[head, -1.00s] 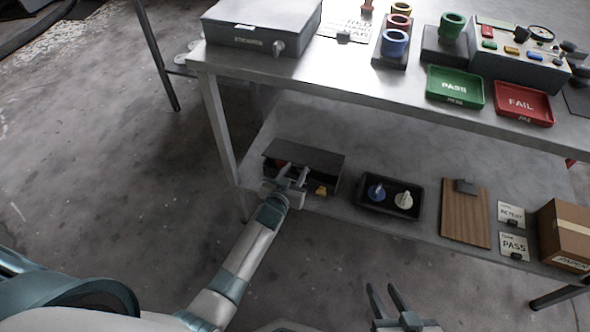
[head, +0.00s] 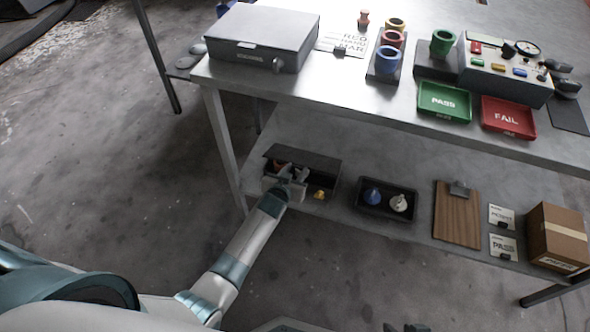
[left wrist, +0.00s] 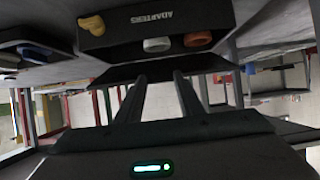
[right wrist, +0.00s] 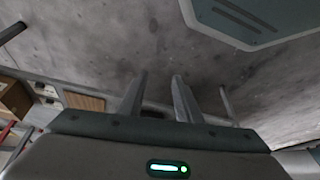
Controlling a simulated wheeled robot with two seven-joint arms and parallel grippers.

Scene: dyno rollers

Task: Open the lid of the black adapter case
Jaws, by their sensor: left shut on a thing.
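The black adapter case (head: 330,191) sits on the lower shelf with its dark lid (head: 310,159) partly raised. Coloured adapters show in the gap. In the left wrist view the case front (left wrist: 185,17) carries the word ADAPTERS and appears upside down, with a yellow, a white and an orange piece near it. My left gripper (head: 290,174) is at the case's front; in the left wrist view its fingers (left wrist: 160,77) reach the dark lid panel (left wrist: 115,72) and are shut on its edge. My right gripper (right wrist: 160,77) is open and empty, away from the case.
A black tray (head: 384,215) with a blue and a white piece stands right of the case. A clipboard (head: 457,220), cards and a cardboard box (head: 555,238) are further right. The tabletop (head: 340,85) overhangs the shelf, and a table leg (head: 223,145) stands left of the case.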

